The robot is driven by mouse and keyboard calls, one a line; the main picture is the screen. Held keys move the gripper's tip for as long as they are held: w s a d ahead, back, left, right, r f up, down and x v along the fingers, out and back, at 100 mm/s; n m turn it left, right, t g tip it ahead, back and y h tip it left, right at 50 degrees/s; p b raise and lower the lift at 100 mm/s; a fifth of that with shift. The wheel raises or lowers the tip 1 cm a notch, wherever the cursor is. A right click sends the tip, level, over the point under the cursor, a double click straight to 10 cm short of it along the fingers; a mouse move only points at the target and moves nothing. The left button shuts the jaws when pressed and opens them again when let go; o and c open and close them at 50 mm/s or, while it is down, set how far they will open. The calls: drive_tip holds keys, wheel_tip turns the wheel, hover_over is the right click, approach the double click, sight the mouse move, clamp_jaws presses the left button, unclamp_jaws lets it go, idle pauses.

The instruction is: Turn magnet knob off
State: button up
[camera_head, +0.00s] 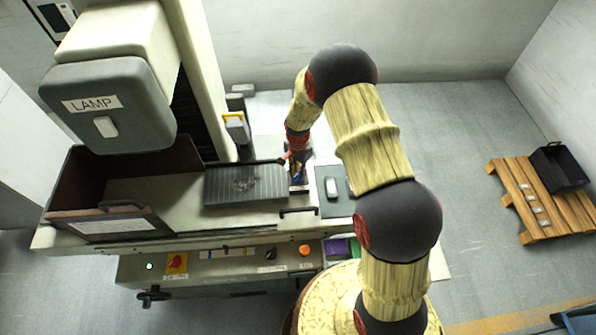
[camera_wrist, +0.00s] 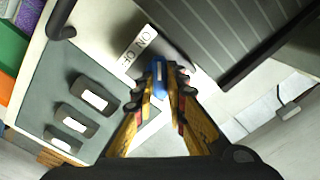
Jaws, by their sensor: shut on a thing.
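The magnet knob (camera_wrist: 160,78) is blue and shows in the wrist view between the two fingertips. My gripper (camera_wrist: 160,88) is shut on it, with one finger on each side. A white label (camera_wrist: 138,46) reading ON and OFF lies just beside the knob. The dark ribbed magnet plate (camera_wrist: 235,32) is at the upper right of the wrist view. In the head view the plate (camera_head: 246,186) lies on the machine bed, and my gripper (camera_head: 298,172) is at its right end. The knob is hard to make out there, and its exact turn angle is unclear.
A grey mat (camera_wrist: 55,100) with small dark blocks lies to the knob's left in the wrist view. A bar handle (camera_head: 299,210) is at the bed's front edge. The LAMP housing (camera_head: 108,105) overhangs at left. A pallet (camera_head: 540,213) with a black crate (camera_head: 559,167) stands far right.

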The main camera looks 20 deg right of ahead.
clamp_jaws()
drive_tip(key=n+b, duration=0.3)
drive_tip(key=n, duration=0.1)
drive_tip(key=shift+f+n, duration=0.1)
drive_tip(key=shift+n, duration=0.3)
drive_tip(key=n+b, duration=0.3)
drive_tip(key=n, duration=0.3)
drive_tip(key=shift+n, duration=0.3)
drive_tip(key=n+b, duration=0.1)
drive_tip(key=n, duration=0.5)
drive_tip(key=shift+b, duration=0.35)
drive_tip(key=shift+n, duration=0.4)
drive_tip(key=o, duration=0.5)
unclamp_jaws()
drive_tip(key=shift+o, duration=0.8)
